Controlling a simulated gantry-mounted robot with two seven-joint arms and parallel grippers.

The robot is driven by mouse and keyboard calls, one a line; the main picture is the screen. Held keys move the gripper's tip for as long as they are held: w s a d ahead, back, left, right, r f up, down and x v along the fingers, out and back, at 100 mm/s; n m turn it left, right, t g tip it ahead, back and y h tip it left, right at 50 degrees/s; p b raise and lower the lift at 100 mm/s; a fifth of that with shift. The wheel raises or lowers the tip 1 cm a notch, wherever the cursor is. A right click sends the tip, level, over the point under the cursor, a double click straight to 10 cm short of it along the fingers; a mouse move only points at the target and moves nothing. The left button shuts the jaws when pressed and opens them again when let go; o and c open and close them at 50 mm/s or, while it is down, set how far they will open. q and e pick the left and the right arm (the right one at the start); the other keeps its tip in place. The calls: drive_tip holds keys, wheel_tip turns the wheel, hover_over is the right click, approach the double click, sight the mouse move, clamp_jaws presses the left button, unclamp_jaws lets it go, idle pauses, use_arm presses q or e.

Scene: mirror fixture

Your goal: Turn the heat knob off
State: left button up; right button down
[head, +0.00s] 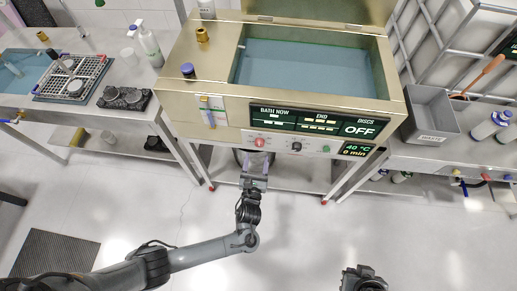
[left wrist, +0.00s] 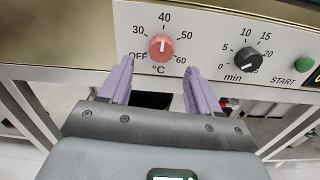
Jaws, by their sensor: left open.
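The red heat knob (head: 259,142) is on the front panel of the bath machine (head: 190,70). In the left wrist view the heat knob (left wrist: 161,48) has its white pointer up near the 40 mark; OFF is printed at the scale's lower left. My left gripper (head: 256,160) is in front of and just below the panel. In the left wrist view its two purple fingers (left wrist: 158,72) are apart, one on each side below the knob, with nothing between them. I cannot tell whether they touch the panel.
A black minutes knob (left wrist: 248,60) and a green START button (left wrist: 304,64) are to the right. The display (head: 315,122) reads OFF, 40 °C and 0 min. Side benches hold bottles, a rack and a grey bin (head: 430,113). The floor in front is clear.

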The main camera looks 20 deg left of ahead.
sight(259, 146)
use_arm(q)
drive_tip(key=b+x, duration=0.1)
drive_tip(key=x, duration=0.3)
drive_tip(key=shift+d, duration=0.1)
drive_tip(key=shift+x, duration=0.95)
drive_tip(key=shift+c, duration=0.2)
drive_tip(key=c, duration=1)
